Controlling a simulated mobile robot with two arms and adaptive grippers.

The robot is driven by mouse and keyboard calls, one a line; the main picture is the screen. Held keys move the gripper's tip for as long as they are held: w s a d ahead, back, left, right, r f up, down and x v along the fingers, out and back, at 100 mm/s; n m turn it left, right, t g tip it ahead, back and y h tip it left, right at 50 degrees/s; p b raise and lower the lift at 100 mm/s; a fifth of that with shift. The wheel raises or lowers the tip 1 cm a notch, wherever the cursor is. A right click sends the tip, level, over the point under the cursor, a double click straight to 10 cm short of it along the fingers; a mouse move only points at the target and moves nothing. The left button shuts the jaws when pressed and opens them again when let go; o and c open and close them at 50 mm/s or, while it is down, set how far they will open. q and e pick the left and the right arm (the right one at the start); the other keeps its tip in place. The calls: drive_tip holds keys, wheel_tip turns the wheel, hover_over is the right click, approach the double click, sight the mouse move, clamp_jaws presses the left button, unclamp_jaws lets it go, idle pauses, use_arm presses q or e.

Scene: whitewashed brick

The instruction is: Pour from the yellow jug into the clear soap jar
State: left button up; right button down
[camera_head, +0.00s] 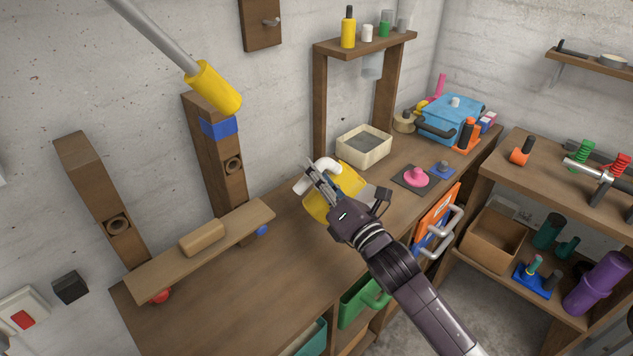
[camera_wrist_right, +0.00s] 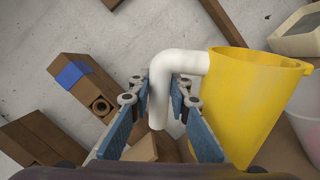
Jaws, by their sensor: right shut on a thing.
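The yellow jug (camera_head: 349,181) with a white handle (camera_head: 322,169) is at the middle of the workbench in the head view. My right gripper (camera_head: 322,186) is shut on the handle. In the right wrist view the handle (camera_wrist_right: 178,62) runs between the blue finger pads of the gripper (camera_wrist_right: 160,98), and the yellow jug body (camera_wrist_right: 243,105) is to the right. A pale, see-through rounded thing (camera_wrist_right: 304,132), possibly the clear soap jar, shows partly at the right edge there. I cannot make out the jar surely in the head view. My left gripper is not in view.
A cream bin (camera_head: 349,155) stands behind the jug. A pink object (camera_head: 416,175) on a dark square and a blue box (camera_head: 452,115) are to the right. A wooden plank (camera_head: 203,250) lies at left; the bench front (camera_head: 228,314) is clear.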

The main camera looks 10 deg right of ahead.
drive_tip(key=shift+d+r, duration=0.1)
drive_tip(key=shift+r, duration=0.15)
drive_tip(key=shift+f, duration=0.1)
drive_tip(key=shift+s+f, duration=0.1)
drive_tip(key=shift+f, duration=0.1)
idle(0.5)
drive_tip(key=shift+w+d+r+m+p, duration=0.15)
drive_tip(key=shift+d+r+m+p, duration=0.3)
drive_tip(key=shift+r+m, duration=0.15)
drive_tip(key=shift+w+d+r+m+p, duration=0.15)
drive_tip(key=shift+d+r+m+p, duration=0.2)
drive_tip(key=shift+r+m, duration=0.25)
idle(2.4)
drive_tip(key=shift+w+d+r+m+t+h+p, duration=0.2)
drive_tip(key=shift+d+r+m+p, duration=0.25)
drive_tip(key=shift+m, duration=0.15)
drive_tip(key=shift+w+d+r+m+t+h+p, duration=0.1)
drive_tip(key=shift+d+r+m+h+p, duration=0.15)
drive_tip(key=shift+r+m+p, duration=0.3)
idle(2.2)
